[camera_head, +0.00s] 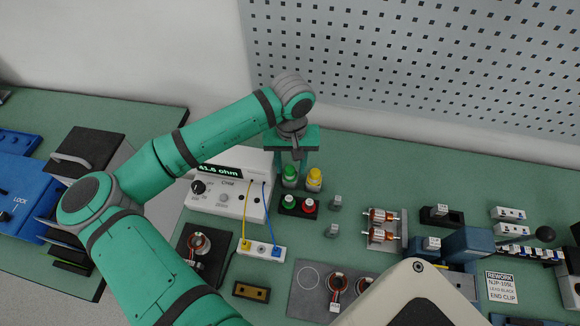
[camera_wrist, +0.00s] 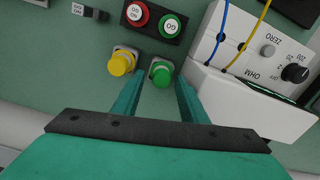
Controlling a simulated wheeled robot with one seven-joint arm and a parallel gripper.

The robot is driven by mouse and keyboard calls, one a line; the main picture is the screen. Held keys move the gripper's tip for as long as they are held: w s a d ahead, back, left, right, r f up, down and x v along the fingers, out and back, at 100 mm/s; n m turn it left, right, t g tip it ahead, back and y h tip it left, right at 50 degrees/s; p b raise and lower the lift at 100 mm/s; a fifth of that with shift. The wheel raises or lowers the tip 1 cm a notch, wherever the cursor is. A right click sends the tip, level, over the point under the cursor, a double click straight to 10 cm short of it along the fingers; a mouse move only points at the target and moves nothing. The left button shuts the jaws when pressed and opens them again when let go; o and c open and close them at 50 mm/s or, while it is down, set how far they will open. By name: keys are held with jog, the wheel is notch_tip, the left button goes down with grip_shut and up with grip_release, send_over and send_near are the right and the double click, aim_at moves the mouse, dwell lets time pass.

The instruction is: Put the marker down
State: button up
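A green-capped marker (camera_head: 290,172) stands upright in a grey square holder at the back of the bench, beside a yellow-capped one (camera_head: 314,176). Both also show in the wrist view, the green cap (camera_wrist: 161,74) and the yellow cap (camera_wrist: 121,64). My gripper (camera_wrist: 161,84) is above and behind the green marker, pointing down at it. Its two green fingers are spread, one on each side of the green cap, with a gap visible on both sides. Nothing appears held. The lower part of the green marker is hidden in its holder.
A black box with green and red buttons (camera_head: 298,205) sits just in front of the markers. A white ohm meter (camera_head: 222,196) reading 41.6 ohm stands close on the left. A pegboard wall (camera_head: 420,80) rises behind.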

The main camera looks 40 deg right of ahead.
notch_tip(320, 180, up, 10)
jog(key=shift+r, duration=0.2)
dwell(0.7)
